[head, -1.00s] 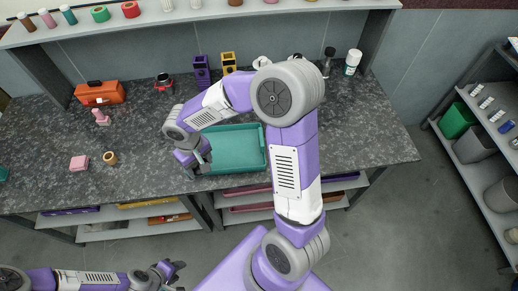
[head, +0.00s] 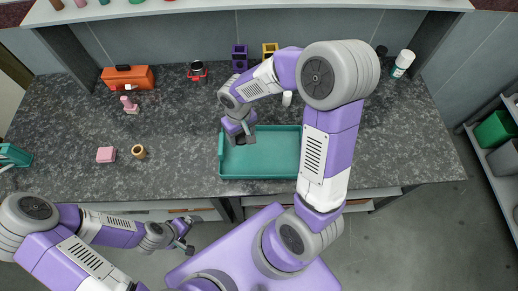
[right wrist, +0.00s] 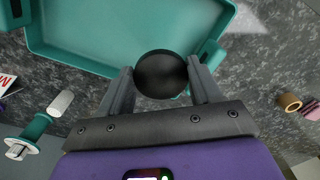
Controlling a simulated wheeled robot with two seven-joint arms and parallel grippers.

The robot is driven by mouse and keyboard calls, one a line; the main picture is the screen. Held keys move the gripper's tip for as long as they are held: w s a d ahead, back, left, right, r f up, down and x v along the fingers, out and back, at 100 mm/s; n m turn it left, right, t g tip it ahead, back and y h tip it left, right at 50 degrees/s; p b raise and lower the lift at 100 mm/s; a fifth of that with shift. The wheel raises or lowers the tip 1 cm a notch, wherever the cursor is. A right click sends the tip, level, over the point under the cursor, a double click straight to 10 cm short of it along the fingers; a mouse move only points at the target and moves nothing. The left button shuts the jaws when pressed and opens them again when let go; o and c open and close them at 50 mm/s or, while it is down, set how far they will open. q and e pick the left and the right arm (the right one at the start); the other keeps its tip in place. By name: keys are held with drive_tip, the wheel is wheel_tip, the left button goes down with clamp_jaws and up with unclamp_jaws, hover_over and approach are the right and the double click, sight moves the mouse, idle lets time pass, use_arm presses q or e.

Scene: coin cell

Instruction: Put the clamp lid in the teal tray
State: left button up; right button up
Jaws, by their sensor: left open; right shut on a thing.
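The clamp lid, a dark round disc (right wrist: 160,73), is gripped between the fingers of my right gripper (right wrist: 161,82). In the head view, my right gripper (head: 241,138) is over the left part of the teal tray (head: 260,173), and the lid is mostly hidden there. The tray also shows in the right wrist view (right wrist: 75,62), with the lid in front of its near rim; the lid's height above it is hard to tell. The visible tray floor is bare. My left gripper (head: 186,240) is open and empty, in front of the counter edge.
The counter right of the tray is clear.

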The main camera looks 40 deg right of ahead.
drive_tip(key=shift+s+d+f, duration=0.45)
drive_tip(key=shift+s+d, duration=0.2)
drive_tip(key=shift+s, duration=0.2)
drive_tip(key=b, duration=0.2)
hover_over(249, 155)
wheel_tip(249, 155, down, 6)
drive_tip(key=shift+r, duration=0.1)
drive_tip(key=shift+f+b, duration=0.35)
drive_tip(key=shift+f, duration=1.65)
use_arm(q)
drive_tip(key=f, duration=0.2)
drive_tip(key=shift+s+f, duration=0.2)
drive_tip(key=shift+f, duration=0.2)
use_arm(e)
drive_tip(key=shift+f, duration=0.15)
drive_tip(key=o, duration=1.1)
use_arm(q)
drive_tip(key=shift+f, duration=0.15)
